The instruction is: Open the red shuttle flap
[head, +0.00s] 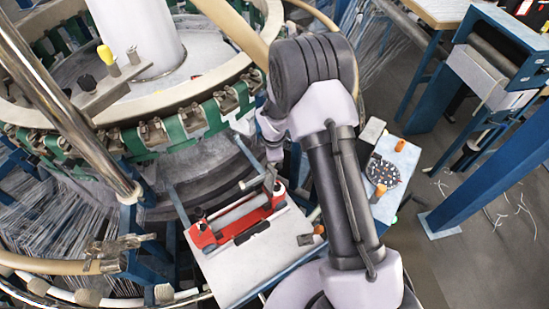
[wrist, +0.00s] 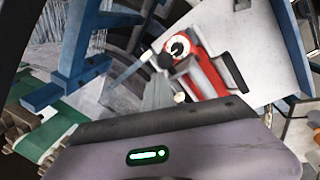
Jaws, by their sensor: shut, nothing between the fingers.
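The red shuttle (head: 236,221) lies on a white board in front of the loom. It has a red body, a pale grey roller-like bar along its middle and dark knobs at its left end. I cannot tell the flap apart from the body. My gripper (head: 271,179) is shut and empty, just above the shuttle's right end; whether it touches is unclear. In the wrist view the shuttle (wrist: 213,82) shows its red end with a round white-and-black cap. The shut fingers of my gripper (wrist: 165,92) point toward it, overlapping its near edge.
The white board (head: 230,277) has a blue frame and a small black piece. The round loom (head: 150,135) with green clips stands behind. A small side table (head: 395,150) with orange-topped spools is on the right.

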